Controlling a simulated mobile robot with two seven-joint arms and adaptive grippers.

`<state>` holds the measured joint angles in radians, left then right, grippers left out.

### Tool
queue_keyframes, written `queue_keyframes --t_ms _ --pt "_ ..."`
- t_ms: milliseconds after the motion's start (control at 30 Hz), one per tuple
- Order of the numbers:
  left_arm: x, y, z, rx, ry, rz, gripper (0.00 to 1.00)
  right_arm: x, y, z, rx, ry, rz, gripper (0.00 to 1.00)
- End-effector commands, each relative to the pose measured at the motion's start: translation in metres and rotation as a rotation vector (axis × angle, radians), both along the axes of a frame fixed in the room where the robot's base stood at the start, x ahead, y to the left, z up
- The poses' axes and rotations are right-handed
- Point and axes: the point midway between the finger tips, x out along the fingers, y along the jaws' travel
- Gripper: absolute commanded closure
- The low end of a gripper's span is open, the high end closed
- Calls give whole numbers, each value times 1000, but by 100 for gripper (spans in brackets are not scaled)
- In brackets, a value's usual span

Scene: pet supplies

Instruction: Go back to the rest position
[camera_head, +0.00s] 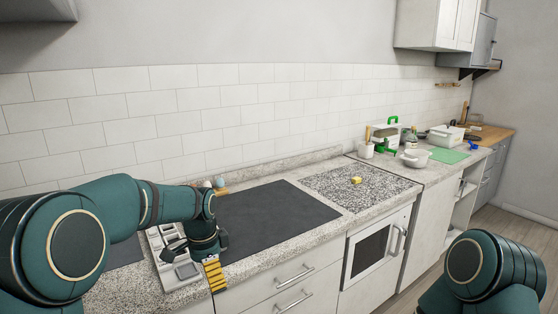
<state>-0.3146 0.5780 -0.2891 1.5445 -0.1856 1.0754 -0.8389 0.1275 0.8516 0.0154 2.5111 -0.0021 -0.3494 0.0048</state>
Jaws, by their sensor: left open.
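My left arm, dark green, reaches in from the left and bends down over the counter. My left gripper (197,262) is at its end, low over a light grey compartment tray (157,243) near the counter's front edge. The gripper is open; its fingers are small and partly hidden by the wrist. A yellow, dark-striped piece (213,274) shows beside it; I cannot tell whether it is part of the gripper or a separate thing. My right arm shows at the lower right, its gripper out of view.
A dark mat (270,217) lies bare on the speckled counter. A small yellow item (356,181) sits on the speckled panel. Farther right are a white bowl (415,158), a green mat (449,156) and a white box (446,136). Below are drawers and a microwave (374,250).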

Motion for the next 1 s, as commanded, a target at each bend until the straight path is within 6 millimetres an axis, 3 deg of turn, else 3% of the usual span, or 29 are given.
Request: queue_keyframes --t_ms 33,267,367,500,633,800,1000 --pt "-6 -2 -27 -17 14 38 0 1 0 0 0 -1 0 53" --pt "-41 -20 -128 -112 17 262 0 1 0 0 0 -2 0 53" --pt "-70 -30 -175 -163 29 401 0 1 0 0 0 -1 1 53" --pt "-125 -45 -231 -239 50 631 0 0 0 0 0 -1 0 53" --pt "-177 -57 -261 -295 70 844 0 1 0 0 0 -1 0 53" --pt "-225 -65 -274 -340 89 1044 0 1 0 0 0 -1 0 53" --pt "-243 -68 -276 -357 90 1124 0 1 0 0 0 -1 0 53"
